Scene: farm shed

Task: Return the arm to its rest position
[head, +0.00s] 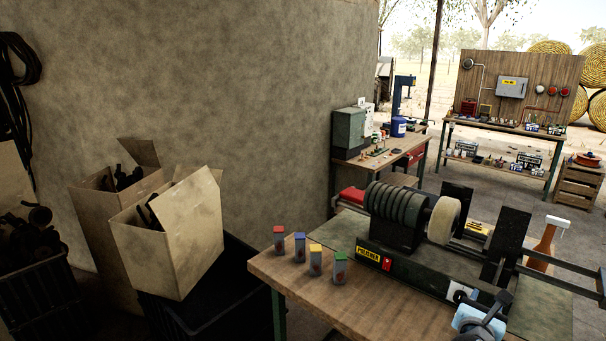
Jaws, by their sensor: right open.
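My right gripper (484,318) shows at the bottom right, low in the head view, near the front edge of the workbench. It is open, and I see nothing held in it. Part of it is cut off by the lower picture edge. My left gripper is not in view.
The wooden workbench (375,308) carries a dark machine (400,222) with a pale wheel. Several small boxes with coloured tops, including a red-topped one (279,240), stand at its left end. Open cardboard boxes (180,240) stand left. A second bench (385,158) is behind.

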